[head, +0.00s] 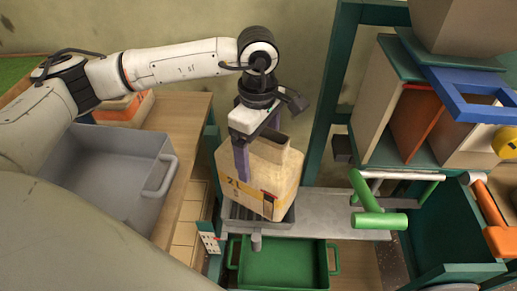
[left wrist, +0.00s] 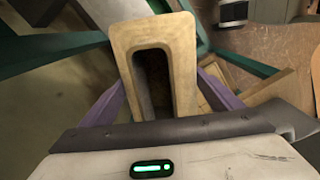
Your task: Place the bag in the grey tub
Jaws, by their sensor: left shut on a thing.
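The bag (head: 265,178) is tan with a printed front and stands upright on a grey tray (head: 284,218) at the middle of the head view. My left gripper (head: 256,150) is above it, with its purple fingers on either side of the bag's upper part, shut on it. In the left wrist view the top of the bag (left wrist: 182,60) shows as a tan loop with a dark slot, between the purple fingers (left wrist: 165,95). The grey tub (head: 110,180) stands on the wooden table at the left, partly hidden by my arm. My right gripper is not in view.
A green tray (head: 283,262) lies below the bag. A green post (head: 325,105) and a green handle (head: 375,210) stand to the right, by shelves with a blue frame (head: 465,92). An orange-and-white box (head: 125,108) sits behind the tub.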

